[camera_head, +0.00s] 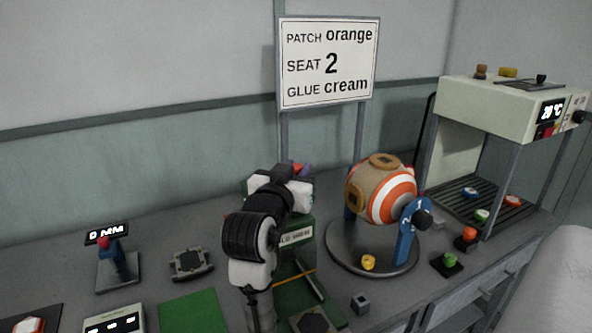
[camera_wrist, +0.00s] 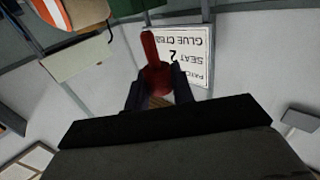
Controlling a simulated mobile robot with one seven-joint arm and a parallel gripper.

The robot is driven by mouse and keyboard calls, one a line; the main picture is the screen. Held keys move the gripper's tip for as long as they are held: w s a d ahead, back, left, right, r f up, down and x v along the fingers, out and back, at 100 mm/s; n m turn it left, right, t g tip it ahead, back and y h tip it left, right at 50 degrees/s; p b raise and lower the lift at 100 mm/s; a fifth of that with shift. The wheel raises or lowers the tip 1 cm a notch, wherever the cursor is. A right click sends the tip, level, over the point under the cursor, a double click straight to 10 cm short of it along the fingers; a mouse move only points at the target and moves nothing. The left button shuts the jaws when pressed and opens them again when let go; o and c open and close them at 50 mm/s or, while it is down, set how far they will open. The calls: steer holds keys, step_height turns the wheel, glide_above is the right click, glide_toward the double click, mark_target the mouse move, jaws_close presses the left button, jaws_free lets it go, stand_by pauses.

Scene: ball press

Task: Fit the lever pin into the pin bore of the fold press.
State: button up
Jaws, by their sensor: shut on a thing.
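My gripper (camera_wrist: 159,82) is shut on a red pin (camera_wrist: 151,52), which I take to be the lever pin. The pin has a thin stem pointing away from the fingers and a thicker round part between them. In the head view my gripper (camera_head: 303,174) is raised above the table in front of the wall, with a bit of red showing at its tip. I cannot tell for certain which device is the fold press. A green-based device with a dark plate (camera_head: 312,321) stands at the front, partly behind my arm. I cannot make out its pin bore.
A striped ball (camera_head: 391,194) sits in a blue-armed stand on a round turntable (camera_head: 340,254) to the right. A green labelled box (camera_head: 296,237) is close behind my arm. A rack-like oven (camera_head: 487,106) is at far right. A red-knobbed gauge (camera_head: 117,266) stands left.

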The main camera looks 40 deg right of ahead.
steer(key=shift+f+b, duration=0.85)
steer(key=shift+f, duration=0.5)
stand_by(0.5)
steer(key=shift+r, duration=0.2)
steer(key=shift+r+p, duration=0.7)
steer(key=shift+p, duration=0.15)
steer(key=shift+r, duration=0.1)
steer(key=shift+p, duration=0.4)
stand_by(0.9)
steer(key=shift+f+b, duration=0.7)
steer(key=shift+f, duration=0.35)
steer(key=o, duration=1.1)
